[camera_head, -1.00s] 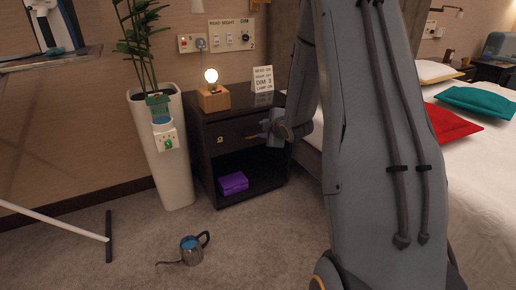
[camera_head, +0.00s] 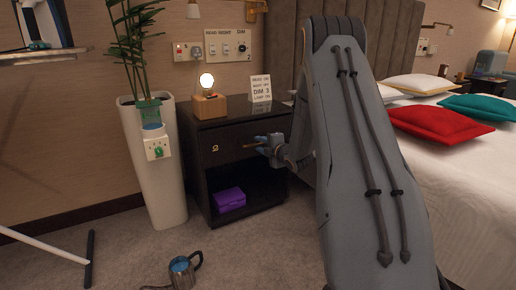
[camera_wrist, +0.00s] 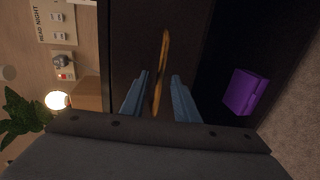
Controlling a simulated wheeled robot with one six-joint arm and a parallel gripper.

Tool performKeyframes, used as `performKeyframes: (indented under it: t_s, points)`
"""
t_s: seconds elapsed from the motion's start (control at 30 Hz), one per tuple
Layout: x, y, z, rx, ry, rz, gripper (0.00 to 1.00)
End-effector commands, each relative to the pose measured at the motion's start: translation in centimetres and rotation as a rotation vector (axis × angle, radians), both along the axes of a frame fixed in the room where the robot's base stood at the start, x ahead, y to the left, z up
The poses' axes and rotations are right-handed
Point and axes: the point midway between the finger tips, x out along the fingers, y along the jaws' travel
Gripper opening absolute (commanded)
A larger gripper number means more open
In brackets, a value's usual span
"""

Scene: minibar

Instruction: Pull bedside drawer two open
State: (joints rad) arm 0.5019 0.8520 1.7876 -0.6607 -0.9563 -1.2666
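The dark bedside cabinet (camera_head: 200,192) has one drawer (camera_head: 228,142) above an open shelf, with a small gold mark (camera_head: 215,148) at the left of the drawer front. The drawer looks shut. A gold bar handle (camera_wrist: 161,72) crosses its front in the wrist view. My gripper (camera_head: 262,147) is at the right half of the drawer front. In the wrist view my gripper (camera_wrist: 158,95) has its two blue fingers apart, one on each side of the handle. Gaps show between the fingers and the bar. My arm hides the cabinet's right side in the head view.
A purple box (camera_head: 230,199) lies on the open shelf. A lamp (camera_head: 208,104) and a sign card (camera_head: 260,88) stand on top. A white planter (camera_head: 155,180) stands close on the left, a watering can (camera_head: 183,271) on the carpet in front, and the bed (camera_head: 470,190) on the right.

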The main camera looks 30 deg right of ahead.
Motion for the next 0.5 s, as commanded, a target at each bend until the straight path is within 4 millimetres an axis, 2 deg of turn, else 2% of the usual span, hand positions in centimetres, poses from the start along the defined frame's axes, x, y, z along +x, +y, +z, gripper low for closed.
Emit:
performKeyframes:
  t_s: [0.1, 0.2, 0.47, 0.5]
  points:
    - [1.3, 0.1, -0.3, 0.000, -0.001, 0.001, 0.28]
    - [1.7, 0.1, -0.4, 0.001, 0.000, 0.000, 0.28]
    - [1.8, 0.1, -0.3, 0.002, 0.000, 0.000, 0.28]
    - [1.8, 0.1, -0.3, 0.002, 0.000, 0.000, 0.25]
